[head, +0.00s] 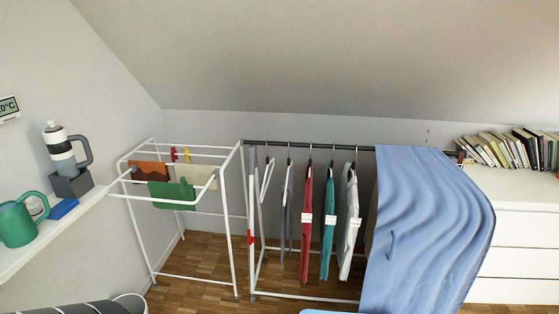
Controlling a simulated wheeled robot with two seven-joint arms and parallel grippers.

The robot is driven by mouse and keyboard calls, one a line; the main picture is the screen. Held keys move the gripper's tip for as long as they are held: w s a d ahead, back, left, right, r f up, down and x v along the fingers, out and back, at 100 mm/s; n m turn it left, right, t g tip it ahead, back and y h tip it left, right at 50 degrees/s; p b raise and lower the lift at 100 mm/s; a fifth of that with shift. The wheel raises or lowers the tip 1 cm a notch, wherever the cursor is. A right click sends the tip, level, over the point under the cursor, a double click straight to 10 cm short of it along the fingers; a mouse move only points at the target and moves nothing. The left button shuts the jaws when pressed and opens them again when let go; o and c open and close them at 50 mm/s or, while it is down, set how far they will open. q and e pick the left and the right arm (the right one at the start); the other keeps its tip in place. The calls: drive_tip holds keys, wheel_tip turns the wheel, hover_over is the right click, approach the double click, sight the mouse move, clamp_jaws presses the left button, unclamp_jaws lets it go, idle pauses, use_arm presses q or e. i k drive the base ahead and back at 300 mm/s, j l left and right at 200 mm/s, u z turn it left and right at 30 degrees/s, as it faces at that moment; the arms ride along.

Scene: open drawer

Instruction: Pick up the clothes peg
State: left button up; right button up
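A red clothes peg (173,155) and a yellow clothes peg (187,156) sit upright on a rear bar of the white drying rack (232,200), left of centre in the head view. A brown cloth (149,171), a green cloth (172,192) and a pale cloth (202,175) hang on the same rack near the pegs. Neither of my grippers is in view, so their state and their distance from the pegs do not show.
A garment rail (310,146) with several hung clothes stands right of the drying rack, a blue sheet (425,220) draped over its right end. A wall shelf (50,230) holds a green watering can (18,225). Wooden floor (205,258) shows below the racks.

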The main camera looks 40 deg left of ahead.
sight(183, 181)
drive_tip(key=u, duration=1.9)
drive_tip(key=z, duration=0.45)
drive_tip(key=l+z, duration=0.1)
drive_tip(key=z, duration=0.35)
drive_tip(key=i+z, duration=0.1)
drive_tip(key=z, duration=0.35)
drive_tip(key=k, duration=0.15)
drive_tip(key=u, duration=1.35)
